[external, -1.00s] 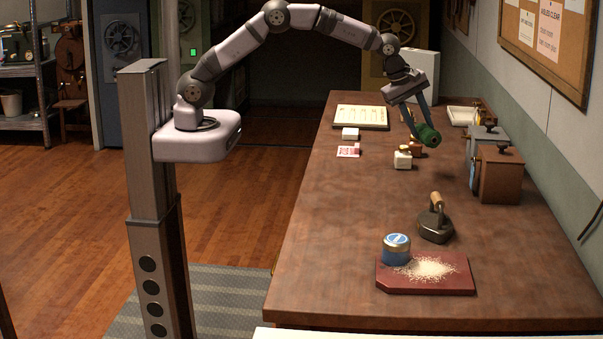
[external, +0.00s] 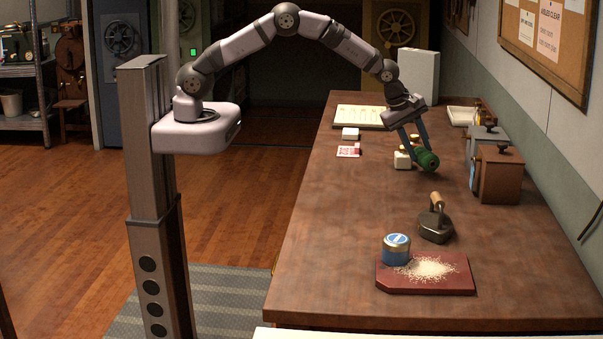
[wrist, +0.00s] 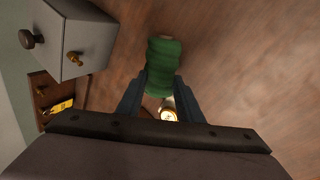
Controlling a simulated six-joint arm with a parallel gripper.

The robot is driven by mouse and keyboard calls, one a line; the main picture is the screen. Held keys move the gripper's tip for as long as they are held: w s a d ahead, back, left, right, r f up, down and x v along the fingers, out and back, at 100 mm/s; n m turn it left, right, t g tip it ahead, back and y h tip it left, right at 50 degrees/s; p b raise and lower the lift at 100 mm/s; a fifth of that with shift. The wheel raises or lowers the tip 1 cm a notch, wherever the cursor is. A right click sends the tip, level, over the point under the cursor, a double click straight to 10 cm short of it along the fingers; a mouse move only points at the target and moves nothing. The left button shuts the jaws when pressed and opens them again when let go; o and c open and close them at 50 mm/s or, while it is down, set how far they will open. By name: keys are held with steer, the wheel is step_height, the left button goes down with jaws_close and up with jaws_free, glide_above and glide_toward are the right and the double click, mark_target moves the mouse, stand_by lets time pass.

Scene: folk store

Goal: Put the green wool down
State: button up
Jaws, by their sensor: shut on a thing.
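The green wool (external: 427,160) is a dark green spool-like roll. My gripper (external: 416,151) is shut on it and holds it low over the right half of the table, close to a small cream bottle (external: 402,158). In the external view I cannot tell whether the wool touches the tabletop. In the wrist view the wool (wrist: 163,62) lies between the two fingertips of my gripper (wrist: 161,84), with its far end sticking out past them. Wood tabletop shows around it.
Wooden and grey boxes (external: 497,174) stand along the right wall. A flat iron (external: 435,223), a blue tin (external: 396,252) and a red board (external: 440,286) with pale grains are nearer. A white block (external: 350,133) and red-white packet (external: 348,150) lie left. The mid-table is clear.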

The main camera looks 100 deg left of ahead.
mark_target(417, 155)
steer(key=shift+f+p, duration=0.4)
steer(key=shift+f, duration=1.05)
steer(key=shift+f, duration=0.15)
steer(key=o, duration=1.1)
steer(key=shift+o, duration=0.2)
steer(key=shift+r, duration=0.25)
steer(key=b+v, duration=0.3)
steer(key=v, duration=0.9)
steer(key=shift+b, duration=0.35)
steer(key=shift+d+f, duration=0.1)
